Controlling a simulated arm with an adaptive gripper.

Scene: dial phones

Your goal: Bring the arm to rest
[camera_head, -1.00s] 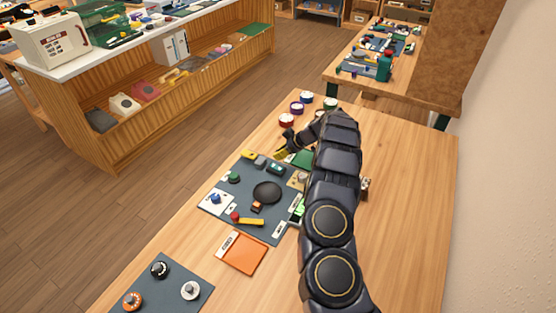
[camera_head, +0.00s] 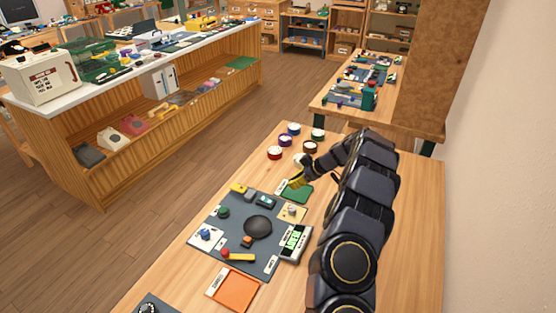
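My arm reaches up the right side of the wooden table (camera_head: 405,260), arched over its surface. Part of the table's right side is hidden behind my arm.
A dark mat (camera_head: 236,250) holds a black round part (camera_head: 257,227) and several small parts. A display with green figures (camera_head: 294,240) and an orange tray (camera_head: 234,289) lie nearby. Several round pots (camera_head: 285,140) stand at the far end. The table's right side is clear.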

